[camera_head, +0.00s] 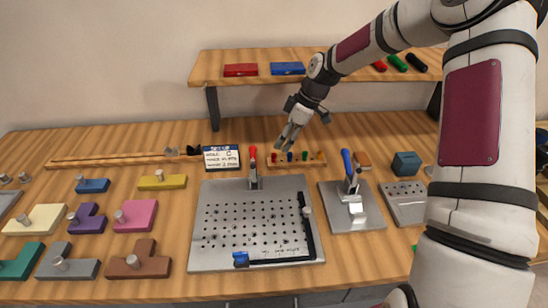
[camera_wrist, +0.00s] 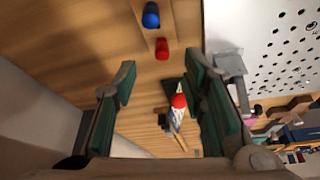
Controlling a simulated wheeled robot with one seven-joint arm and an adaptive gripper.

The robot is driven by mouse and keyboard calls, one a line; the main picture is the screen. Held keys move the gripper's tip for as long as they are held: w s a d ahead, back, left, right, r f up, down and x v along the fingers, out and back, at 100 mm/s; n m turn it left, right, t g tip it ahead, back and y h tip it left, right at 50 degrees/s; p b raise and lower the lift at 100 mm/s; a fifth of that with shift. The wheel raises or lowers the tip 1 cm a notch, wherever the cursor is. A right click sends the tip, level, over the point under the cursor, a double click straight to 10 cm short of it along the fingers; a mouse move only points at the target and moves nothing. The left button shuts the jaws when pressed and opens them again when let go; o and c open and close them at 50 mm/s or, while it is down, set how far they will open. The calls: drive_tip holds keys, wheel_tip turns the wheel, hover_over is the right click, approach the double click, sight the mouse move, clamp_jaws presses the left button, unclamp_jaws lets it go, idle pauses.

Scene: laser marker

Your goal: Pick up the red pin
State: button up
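The red pin (camera_head: 274,158) stands at the left end of a small wooden strip (camera_head: 283,166) at the back of the workbench. In the wrist view the red pin (camera_wrist: 162,48) shows beyond the fingertips, between their lines, beside a blue pin (camera_wrist: 151,15). My gripper (camera_head: 286,140) hangs just above the strip, pointing down. In the wrist view my gripper (camera_wrist: 160,82) has its two green-padded fingers wide apart, with nothing held between them. The red pin is not touched by either finger.
A perforated metal plate (camera_head: 240,217) lies in front, with a red-handled clamp (camera_head: 253,153) at its back edge near the gripper. A blue-handled clamp (camera_head: 347,163) stands to the right. A label sign (camera_head: 221,158) stands left. A shelf (camera_head: 225,80) runs above behind.

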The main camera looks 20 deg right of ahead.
sight(275, 154)
drive_tip(key=x, duration=0.6)
drive_tip(key=shift+s+a+r+p, duration=0.1)
drive_tip(key=shift+a+p, duration=0.1)
drive_tip(key=shift+p, duration=0.1)
drive_tip(key=shift+a+f, duration=0.1)
drive_tip(key=shift+f, duration=0.3)
drive_tip(key=shift+c, duration=0.6)
clamp_jaws()
